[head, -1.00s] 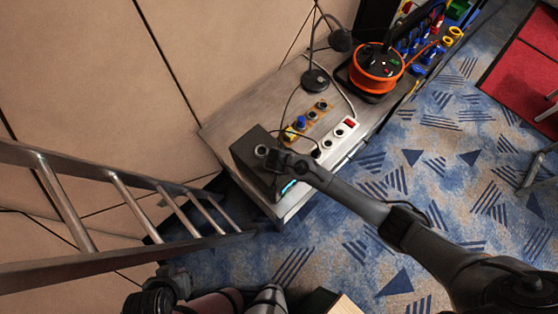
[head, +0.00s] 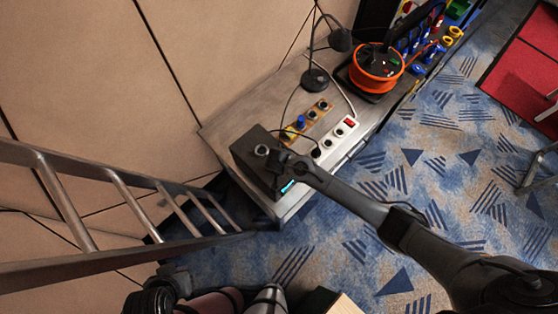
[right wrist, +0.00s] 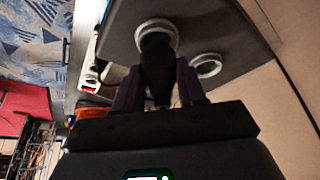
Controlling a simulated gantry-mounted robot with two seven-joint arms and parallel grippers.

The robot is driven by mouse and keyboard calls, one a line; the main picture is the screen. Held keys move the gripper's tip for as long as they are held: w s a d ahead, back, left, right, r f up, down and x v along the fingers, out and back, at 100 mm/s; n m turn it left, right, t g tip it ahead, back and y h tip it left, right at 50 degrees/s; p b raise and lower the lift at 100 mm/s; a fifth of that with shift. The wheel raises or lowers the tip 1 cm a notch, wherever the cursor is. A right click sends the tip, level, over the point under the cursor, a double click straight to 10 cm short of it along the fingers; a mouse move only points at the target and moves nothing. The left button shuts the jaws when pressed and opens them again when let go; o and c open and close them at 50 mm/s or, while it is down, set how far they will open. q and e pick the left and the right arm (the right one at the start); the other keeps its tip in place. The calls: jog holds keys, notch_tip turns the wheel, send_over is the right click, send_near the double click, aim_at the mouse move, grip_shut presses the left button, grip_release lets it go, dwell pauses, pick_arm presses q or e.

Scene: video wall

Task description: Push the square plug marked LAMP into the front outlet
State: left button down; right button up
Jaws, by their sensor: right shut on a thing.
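A dark box (head: 247,152) stands at the near end of the grey bench. One ringed outlet (head: 262,150) shows on its top in the head view. My right gripper (head: 278,158) is at the box's top beside that ring. In the right wrist view my right gripper (right wrist: 158,92) is shut on a black plug (right wrist: 157,62). The plug's end is at one white-ringed outlet (right wrist: 155,27), touching or partly in it; the depth is unclear. A second white-ringed outlet (right wrist: 207,65) is empty. No LAMP marking is legible. My left gripper cannot be made out.
A white power strip (head: 336,138) with a red switch and a wooden rack (head: 312,119) with several plugs lie behind the box. An orange cable reel (head: 376,70) stands farther back. A metal ladder (head: 120,190) is at left.

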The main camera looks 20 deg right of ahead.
dwell(0.5)
jog(key=shift+f+b, duration=0.4)
jog(key=shift+f, duration=0.2)
jog(key=shift+f, duration=0.35)
jog(key=o, duration=1.2)
jog(key=shift+o, duration=0.5)
jog(key=o, duration=0.3)
jog(key=shift+o, duration=0.2)
